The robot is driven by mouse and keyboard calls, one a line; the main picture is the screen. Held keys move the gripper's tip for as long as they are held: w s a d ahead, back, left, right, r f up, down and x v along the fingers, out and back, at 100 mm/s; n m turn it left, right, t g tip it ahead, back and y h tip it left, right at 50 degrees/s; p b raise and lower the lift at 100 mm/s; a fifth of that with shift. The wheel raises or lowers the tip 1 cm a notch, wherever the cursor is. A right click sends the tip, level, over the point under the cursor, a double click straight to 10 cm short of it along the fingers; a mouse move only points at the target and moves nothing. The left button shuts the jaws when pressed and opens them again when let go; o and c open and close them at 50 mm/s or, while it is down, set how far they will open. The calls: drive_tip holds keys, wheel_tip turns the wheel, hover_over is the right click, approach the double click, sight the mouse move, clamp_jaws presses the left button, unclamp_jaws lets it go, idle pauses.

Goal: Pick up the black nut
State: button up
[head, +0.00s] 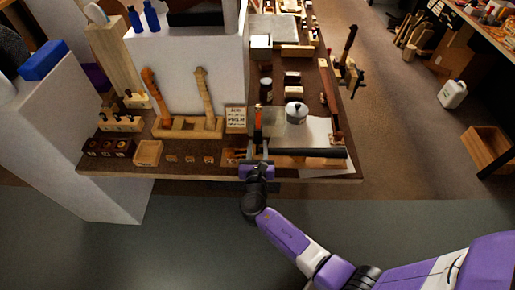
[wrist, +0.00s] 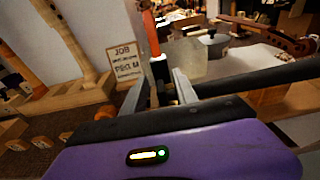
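My gripper (head: 258,152) is over the front edge of the bench, beside a small wooden box (head: 232,157). In the wrist view its two grey fingers (wrist: 161,88) stand apart with a gap between them. Some small dark and brownish shapes show in that gap, low between the fingers, but I cannot tell whether they are held or lie behind. I cannot clearly make out the black nut in either view; it may be hidden by the fingers or too small to tell.
A black bar (head: 312,152) lies right of my gripper, close to the right finger. An orange-handled tool (head: 258,118) stands just behind. A lidded metal pot (head: 296,113), a job card (head: 236,118) and a wooden rack (head: 186,128) with violin necks are nearby.

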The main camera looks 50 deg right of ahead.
drive_tip(key=shift+c, duration=0.2)
clamp_jaws()
